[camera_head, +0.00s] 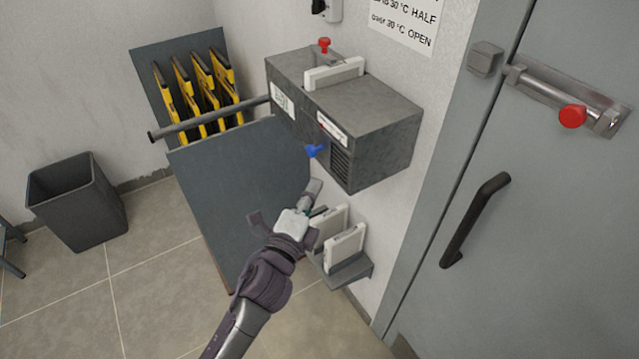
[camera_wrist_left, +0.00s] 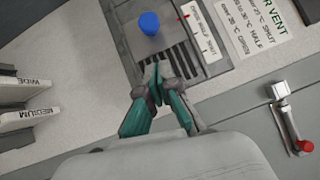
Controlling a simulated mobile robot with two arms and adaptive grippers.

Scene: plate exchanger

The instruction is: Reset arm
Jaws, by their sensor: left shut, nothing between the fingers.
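My left arm comes in from the bottom of the head view. My left gripper (camera_head: 313,190) is just below the grey box on the wall (camera_head: 370,125), near its blue knob (camera_head: 316,151). In the left wrist view the gripper (camera_wrist_left: 158,76) has its fingertips together and empty, in front of the dark vent slots. The blue knob (camera_wrist_left: 149,23) shows beyond the fingertips. I cannot tell whether the fingertips touch the box. My right gripper is not in view.
White plates (camera_head: 345,247) stand on a small shelf below the box. A dark panel (camera_head: 240,190) lies left of my gripper. Yellow-edged plates (camera_head: 203,87) are at the back. A bin (camera_head: 78,203) is at left, a door (camera_head: 520,230) at right.

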